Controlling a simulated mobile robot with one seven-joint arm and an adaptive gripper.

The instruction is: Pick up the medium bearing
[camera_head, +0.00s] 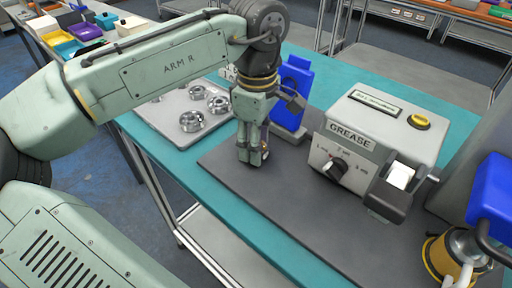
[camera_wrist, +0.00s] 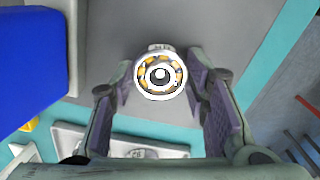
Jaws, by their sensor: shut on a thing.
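My gripper (camera_head: 252,160) points down over the dark grey mat, and its fingers are shut on a bearing. In the wrist view the bearing (camera_wrist: 160,75) shows between the fingertips, with a bright steel ring, orange-yellow parts inside and a pale centre. In the head view only a sliver of it shows at the fingertips, mostly hidden by the fingers. I cannot tell whether it touches the mat or which size it is. Several other steel bearings (camera_head: 192,121) sit in the pale tray (camera_head: 166,133) to the left of my gripper.
A grey grease machine (camera_head: 375,140) with a knob and yellow button stands to the right. A blue stand (camera_head: 293,95) is close behind my gripper. A blue and yellow device (camera_head: 448,256) is at the right front. The grey mat (camera_head: 300,215) is clear in front.

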